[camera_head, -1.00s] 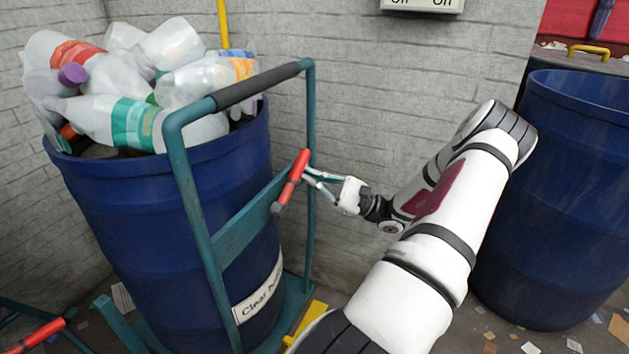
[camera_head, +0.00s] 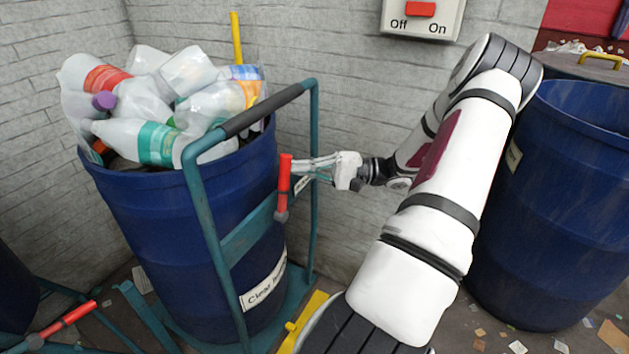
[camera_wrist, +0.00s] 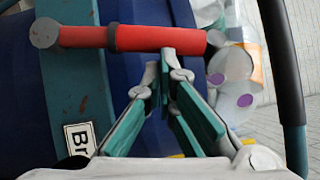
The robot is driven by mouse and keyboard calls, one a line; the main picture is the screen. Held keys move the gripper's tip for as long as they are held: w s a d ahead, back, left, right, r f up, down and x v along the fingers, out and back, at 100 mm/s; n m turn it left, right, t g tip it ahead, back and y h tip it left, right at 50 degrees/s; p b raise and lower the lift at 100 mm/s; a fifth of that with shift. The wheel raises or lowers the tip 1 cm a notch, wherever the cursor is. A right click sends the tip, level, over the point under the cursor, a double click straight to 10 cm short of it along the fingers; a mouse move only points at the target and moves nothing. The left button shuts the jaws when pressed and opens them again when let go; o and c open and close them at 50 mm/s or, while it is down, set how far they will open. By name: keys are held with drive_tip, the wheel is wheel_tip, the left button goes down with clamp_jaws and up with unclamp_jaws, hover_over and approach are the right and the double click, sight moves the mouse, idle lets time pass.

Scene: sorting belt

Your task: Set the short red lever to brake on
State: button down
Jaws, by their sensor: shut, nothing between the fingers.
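A red lever (camera_head: 284,172) with a grey pivot stands nearly upright on the crossbar of a teal hand truck (camera_head: 205,205). In the wrist view the red lever (camera_wrist: 160,38) lies across the top, its grey pivot at the left. My gripper (camera_head: 295,168) is shut and empty, its fingertips at the right side of the lever in the head view. In the wrist view the fingertips (camera_wrist: 165,68) are close against the handle's lower side; I cannot tell whether they touch. A white label (camera_wrist: 80,138) beginning "Br" is partly hidden by my gripper.
A blue barrel (camera_head: 180,245) of clear bottles stands on the hand truck. Another red lever (camera_head: 68,318) is at the lower left. An Off/On switch box (camera_head: 422,18) is on the wall. Another blue barrel (camera_head: 550,220) stands right. A yellow piece (camera_head: 310,315) lies low in front.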

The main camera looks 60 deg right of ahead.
drive_tip(key=shift+s+a+r+n+g+h+p, duration=0.1)
drive_tip(key=shift+a+r+n+g+h+p, duration=0.15)
drive_tip(key=shift+a+n+p, duration=0.4)
drive_tip(key=shift+a+r+n+g+h+p, duration=0.15)
drive_tip(key=shift+a+r+n+g+p, duration=0.2)
drive_tip(key=shift+a, duration=0.6)
drive_tip(key=shift+s+a+r+n+g+h+p, duration=0.1)
drive_tip(key=shift+a+r+n+g+h+p, duration=0.2)
drive_tip(key=shift+a, duration=0.5)
drive_tip(key=p, duration=0.2)
approach(289, 173)
drive_tip(key=d, duration=0.1)
drive_tip(key=s+d+r, duration=0.1)
drive_tip(key=d, duration=0.1)
drive_tip(key=shift+d+r, duration=0.2)
drive_tip(key=shift+r, duration=0.05)
